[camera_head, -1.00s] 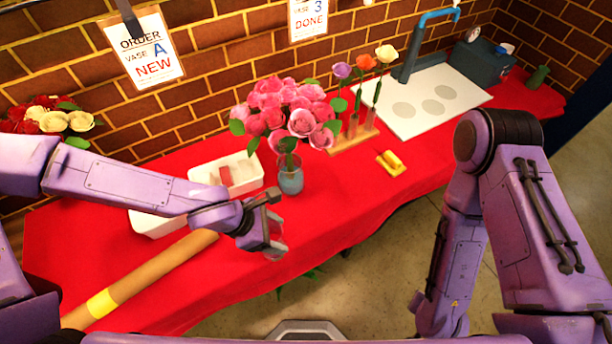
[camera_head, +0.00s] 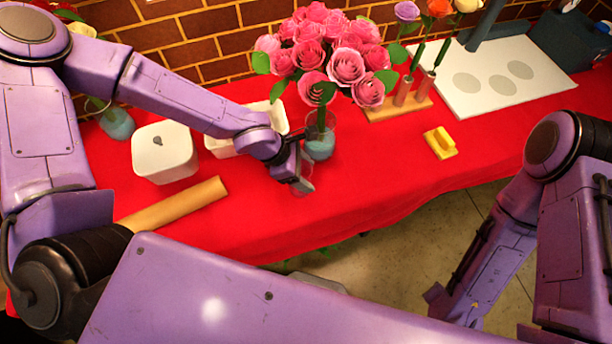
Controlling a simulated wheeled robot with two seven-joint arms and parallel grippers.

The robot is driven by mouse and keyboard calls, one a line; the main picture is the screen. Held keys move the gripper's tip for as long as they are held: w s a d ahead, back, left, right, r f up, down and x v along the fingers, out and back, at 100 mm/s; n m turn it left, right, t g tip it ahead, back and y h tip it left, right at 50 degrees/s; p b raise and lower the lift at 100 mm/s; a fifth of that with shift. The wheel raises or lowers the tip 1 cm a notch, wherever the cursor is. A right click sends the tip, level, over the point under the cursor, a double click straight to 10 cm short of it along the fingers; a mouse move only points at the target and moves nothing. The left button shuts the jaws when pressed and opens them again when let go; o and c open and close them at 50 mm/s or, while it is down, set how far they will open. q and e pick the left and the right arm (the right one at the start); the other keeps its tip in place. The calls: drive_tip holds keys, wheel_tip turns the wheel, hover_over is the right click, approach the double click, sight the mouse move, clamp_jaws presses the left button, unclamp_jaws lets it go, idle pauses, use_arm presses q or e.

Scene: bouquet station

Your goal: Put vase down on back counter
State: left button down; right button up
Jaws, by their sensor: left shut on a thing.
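My left gripper (camera_head: 302,180) reaches in over the red counter (camera_head: 380,190). It is shut on a small, see-through thing that looks like a clear glass vase (camera_head: 306,174), mostly hidden by the fingers and hard to make out. Just behind it stands another glass vase (camera_head: 320,146) with bluish water and a large bunch of pink roses (camera_head: 330,55). The gripper is close in front of this vase; I cannot tell if they touch.
A white lidded box (camera_head: 164,152) and a brown paper roll (camera_head: 178,204) lie left. A flower rack (camera_head: 397,108), a yellow object (camera_head: 440,143) and a white board (camera_head: 497,73) stand right. Another vase (camera_head: 117,124) is far left. Red cloth between gripper and yellow object is clear.

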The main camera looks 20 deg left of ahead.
use_arm(q)
drive_tip(key=shift+f, duration=0.15)
drive_tip(key=shift+s+a, duration=0.1)
drive_tip(key=shift+c, duration=1.1)
unclamp_jaws()
drive_tip(key=shift+r+p, duration=0.2)
drive_tip(key=shift+p, duration=0.15)
drive_tip(key=p+v, duration=0.4)
drive_tip(key=v, duration=0.7)
drive_tip(key=shift+a+r, duration=0.2)
drive_tip(key=shift+r, duration=0.15)
use_arm(e)
drive_tip(key=shift+r, duration=1.95)
use_arm(q)
drive_tip(key=shift+s, duration=0.1)
use_arm(e)
drive_tip(key=shift+a, duration=0.1)
